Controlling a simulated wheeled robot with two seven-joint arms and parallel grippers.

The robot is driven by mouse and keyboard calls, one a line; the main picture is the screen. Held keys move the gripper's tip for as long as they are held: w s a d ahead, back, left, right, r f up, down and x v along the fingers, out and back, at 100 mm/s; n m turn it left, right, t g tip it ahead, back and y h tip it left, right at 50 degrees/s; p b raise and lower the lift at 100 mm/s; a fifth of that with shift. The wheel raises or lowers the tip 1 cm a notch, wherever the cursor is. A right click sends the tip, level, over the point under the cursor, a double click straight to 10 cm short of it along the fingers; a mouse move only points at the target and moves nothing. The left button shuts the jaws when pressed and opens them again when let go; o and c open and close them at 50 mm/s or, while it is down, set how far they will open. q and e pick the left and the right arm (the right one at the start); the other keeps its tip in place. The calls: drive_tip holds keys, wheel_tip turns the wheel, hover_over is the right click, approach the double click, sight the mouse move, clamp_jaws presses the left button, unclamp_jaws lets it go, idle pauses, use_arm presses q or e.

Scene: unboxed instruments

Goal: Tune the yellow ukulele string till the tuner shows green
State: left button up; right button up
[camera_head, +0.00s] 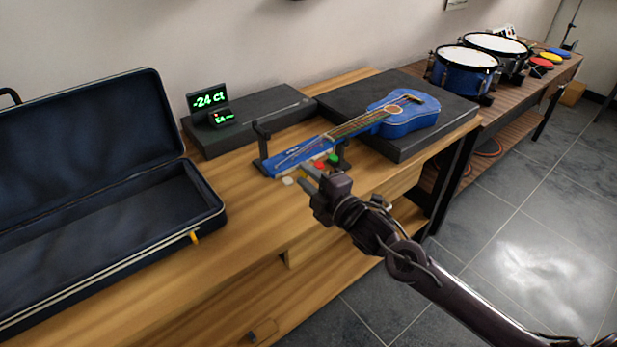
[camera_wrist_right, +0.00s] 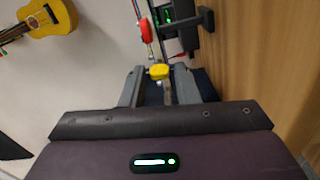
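The blue ukulele (camera_head: 405,112) lies with its body on a black case and its headstock (camera_head: 290,160) between black supports. Coloured tuning pegs line the headstock's near side: white (camera_head: 288,181), red (camera_head: 320,165) and green (camera_head: 333,158). The yellow peg (camera_wrist_right: 159,71) shows in the right wrist view, between and just beyond the fingertips, with a small gap on each side. My right gripper (camera_head: 308,178) is open at the headstock; it also shows in the wrist view (camera_wrist_right: 159,82). The tuner (camera_head: 208,100) reads -24 ct in green digits. My left gripper is out of view.
An open, empty dark case (camera_head: 205,195) fills the table's left side. A black box (camera_head: 285,98) lies behind the headstock. Drums (camera_head: 465,70) stand on another table at the right. Bare wood lies between the open case and the headstock.

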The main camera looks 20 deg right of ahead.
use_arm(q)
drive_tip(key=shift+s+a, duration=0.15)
use_arm(e)
drive_tip(key=shift+s+d, duration=0.1)
drive_tip(key=shift+s, duration=0.05)
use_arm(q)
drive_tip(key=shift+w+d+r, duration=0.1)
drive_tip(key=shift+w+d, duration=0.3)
use_arm(e)
drive_tip(key=v, duration=0.7)
drive_tip(key=shift+s, duration=0.2)
